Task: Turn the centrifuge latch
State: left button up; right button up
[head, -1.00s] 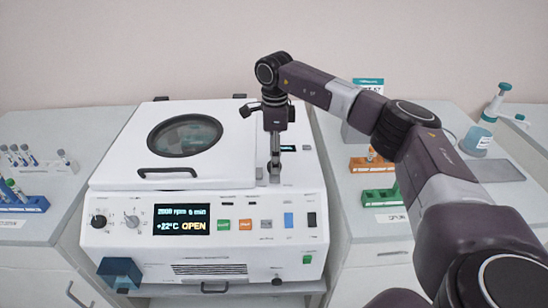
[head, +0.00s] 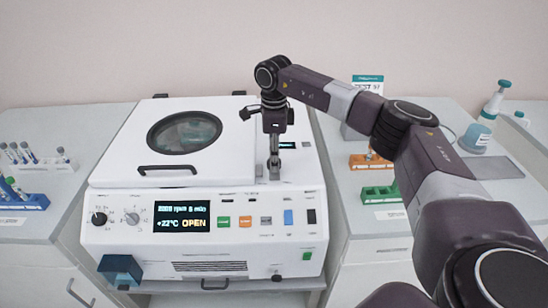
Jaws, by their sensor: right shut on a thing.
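The white centrifuge (head: 100,178) stands in the middle, with its lid down and a round dark window (head: 184,132) in the lid. Its display (head: 181,216) reads OPEN. My right gripper (head: 274,172) points straight down at the top of the centrifuge, right of the lid handle (head: 169,170) and near the front edge. It is shut on a small part there, which I take to be the latch; the fingers mostly hide it. My left gripper is not in view.
On the right bench are an orange rack (head: 368,161), a green rack (head: 380,194) and a teal-capped bottle (head: 484,125). My right arm crosses above the right bench.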

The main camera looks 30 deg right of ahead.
jog(key=shift+r+m, duration=0.1)
jog(key=shift+m, duration=0.2)
jog(key=m, duration=0.2)
jog(key=shift+m, duration=0.4)
jog(key=m+p, duration=0.1)
jog(key=m, duration=0.4)
jog(key=shift+w+m, duration=0.1)
jog(key=shift+m, duration=0.2)
jog(key=m, duration=0.4)
jog(key=shift+r+p, duration=0.1)
jog(key=shift+p, duration=0.3)
jog(key=shift+m+p, duration=0.35)
jog(key=shift+m, duration=2.05)
jog(key=shift+w, duration=0.1)
jog(key=o, duration=1)
jog(key=shift+o, duration=0.6)
